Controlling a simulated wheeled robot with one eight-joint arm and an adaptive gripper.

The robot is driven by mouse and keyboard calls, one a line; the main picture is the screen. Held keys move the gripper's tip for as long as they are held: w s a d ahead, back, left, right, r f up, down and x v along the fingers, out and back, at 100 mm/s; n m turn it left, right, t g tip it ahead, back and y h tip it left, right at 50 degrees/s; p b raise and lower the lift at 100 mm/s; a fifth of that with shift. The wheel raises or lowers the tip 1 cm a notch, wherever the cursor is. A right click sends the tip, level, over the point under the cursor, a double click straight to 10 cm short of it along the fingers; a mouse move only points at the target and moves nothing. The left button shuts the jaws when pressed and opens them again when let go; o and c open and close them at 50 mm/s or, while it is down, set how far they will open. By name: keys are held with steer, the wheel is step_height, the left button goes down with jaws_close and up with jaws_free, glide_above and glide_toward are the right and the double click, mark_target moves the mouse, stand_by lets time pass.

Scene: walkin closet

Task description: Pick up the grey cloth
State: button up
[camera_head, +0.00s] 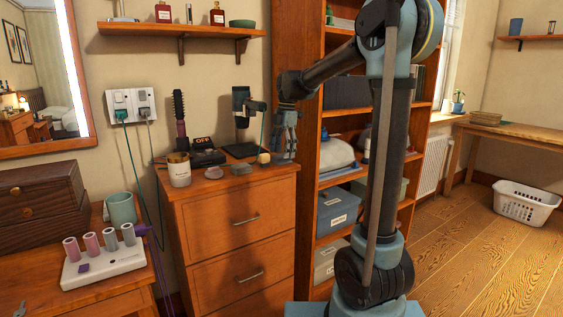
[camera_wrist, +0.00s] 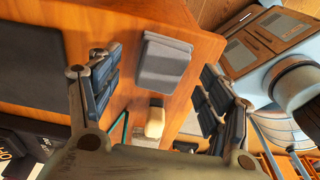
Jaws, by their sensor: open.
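The grey cloth (camera_head: 241,168) is a small folded pad lying on top of the wooden dresser (camera_head: 238,220), near its front edge. In the wrist view the cloth (camera_wrist: 165,62) lies flat on the wood, between and a little beyond the two fingers.
A cream-coloured object (camera_head: 263,158) sits close to the cloth, also seen between the fingers (camera_wrist: 154,122). A candle jar (camera_head: 179,170), a reddish disc (camera_head: 213,172) and a black stand (camera_head: 241,125) share the dresser top. A shelf unit (camera_head: 308,200) stands to the right.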

steer(key=shift+f, duration=0.85)
steer(key=c, duration=0.9)
steer(key=shift+r, duration=0.1)
step_height(320, 180, up, 28)
steer(key=shift+f, duration=0.1)
steer(key=shift+s, duration=0.1)
steer(key=shift+c, duration=0.9)
